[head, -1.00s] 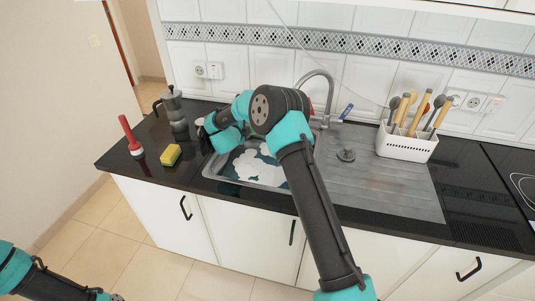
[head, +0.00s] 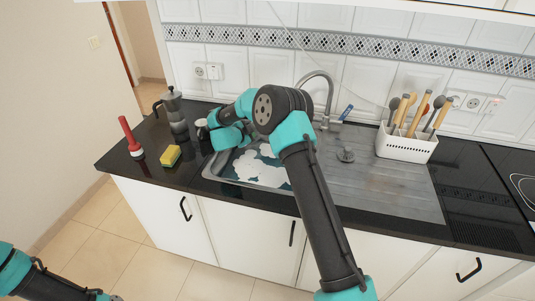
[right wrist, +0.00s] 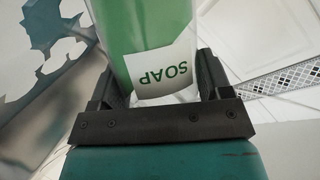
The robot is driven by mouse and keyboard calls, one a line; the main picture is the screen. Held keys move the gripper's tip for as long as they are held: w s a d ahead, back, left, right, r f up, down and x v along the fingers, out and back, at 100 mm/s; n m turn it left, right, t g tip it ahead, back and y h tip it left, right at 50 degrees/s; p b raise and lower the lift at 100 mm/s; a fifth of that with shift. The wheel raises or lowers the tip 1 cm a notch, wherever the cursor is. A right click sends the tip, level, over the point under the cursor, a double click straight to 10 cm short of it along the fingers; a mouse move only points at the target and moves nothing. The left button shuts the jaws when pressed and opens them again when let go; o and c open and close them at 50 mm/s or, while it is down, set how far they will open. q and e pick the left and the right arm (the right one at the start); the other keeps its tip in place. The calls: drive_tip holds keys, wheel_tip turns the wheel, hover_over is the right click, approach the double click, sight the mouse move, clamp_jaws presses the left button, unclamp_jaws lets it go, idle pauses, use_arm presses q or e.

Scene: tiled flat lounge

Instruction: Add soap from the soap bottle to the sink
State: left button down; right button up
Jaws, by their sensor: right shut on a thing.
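The sink (head: 213,174) is set in the black counter and holds dark water with white foam patches. My right arm reaches over it. In the right wrist view my right gripper (right wrist: 160,95) is shut on the soap bottle (right wrist: 128,30), which is green with a white label reading SOAP. The lettering appears upside down there. The sink's foam and water (right wrist: 45,50) show at the left of that view. In the head view my right arm hides most of the bottle and gripper. My left arm shows only at the bottom left; its gripper is out of frame.
A moka pot (head: 174,112), a red-handled brush (head: 130,138) and a yellow sponge (head: 171,156) stand left of the sink. The faucet (head: 326,100) rises behind it. A white utensil holder (head: 406,147) stands right.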

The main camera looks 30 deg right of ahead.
drive_tip(key=shift+s+d+r+n+g, duration=0.1)
drive_tip(key=shift+s+r+n+g, duration=0.1)
drive_tip(key=shift+r+n+g, duration=0.35)
drive_tip(key=shift+n+g, duration=0.15)
drive_tip(key=shift+n, duration=0.2)
drive_tip(key=shift+s+r+n+g+h+b, duration=0.2)
drive_tip(key=shift+r+n+g+h+b, duration=0.5)
drive_tip(key=shift+n, duration=0.4)
wheel_tip(320, 180, down, 8)
drive_tip(key=n+g, duration=0.1)
drive_tip(key=shift+s+d+r+n, duration=0.15)
drive_tip(key=shift+s+d+n, duration=0.05)
drive_tip(key=shift+s+n, duration=0.1)
drive_tip(key=shift+w, duration=0.1)
